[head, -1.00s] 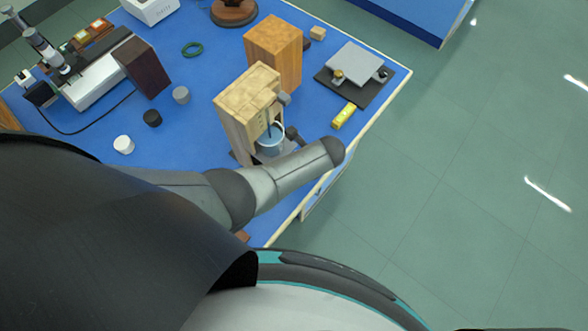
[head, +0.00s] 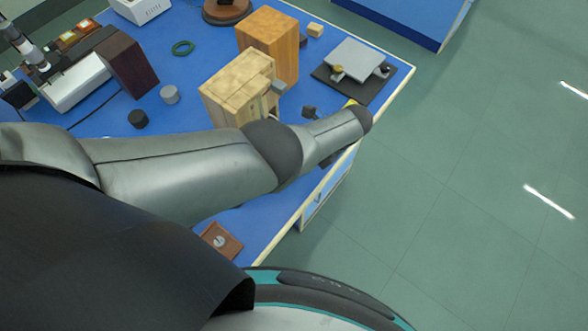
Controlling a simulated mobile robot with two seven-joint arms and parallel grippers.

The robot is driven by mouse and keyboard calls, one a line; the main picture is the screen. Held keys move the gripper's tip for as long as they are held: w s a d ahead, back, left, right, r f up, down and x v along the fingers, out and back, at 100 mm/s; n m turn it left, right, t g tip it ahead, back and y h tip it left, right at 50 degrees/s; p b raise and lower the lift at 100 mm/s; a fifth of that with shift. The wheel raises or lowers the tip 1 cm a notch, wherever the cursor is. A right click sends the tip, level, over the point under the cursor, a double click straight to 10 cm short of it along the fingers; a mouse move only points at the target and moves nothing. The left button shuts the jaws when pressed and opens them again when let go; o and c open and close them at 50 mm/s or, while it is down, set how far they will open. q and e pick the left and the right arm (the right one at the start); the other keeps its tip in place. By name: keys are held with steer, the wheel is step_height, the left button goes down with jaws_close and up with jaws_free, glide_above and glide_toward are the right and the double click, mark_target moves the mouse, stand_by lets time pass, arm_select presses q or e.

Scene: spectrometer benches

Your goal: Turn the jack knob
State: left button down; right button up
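The jack (head: 357,58) has a flat grey top plate and stands on a dark base plate (head: 365,91) at the table's right side. A brass-coloured knob (head: 337,70) shows at its near left side, and a darker fitting at its right corner. My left arm reaches in from the left across the table, its rounded end just short of the jack's base. A small dark piece (head: 310,112) beside the arm may be part of my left gripper; the fingers are otherwise hidden behind the arm. My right gripper is not in view.
A wooden stand (head: 236,90) and a wooden block (head: 268,42) stand left of the jack. A yellow item (head: 351,103) is mostly hidden by my arm. A brown plate with a round disc (head: 221,241) lies near the front. The floor right of the table is clear.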

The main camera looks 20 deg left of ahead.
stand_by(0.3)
arm_select(q)
steer(key=shift+c, duration=2.1)
jaws_free()
steer(key=shift+r, duration=0.1)
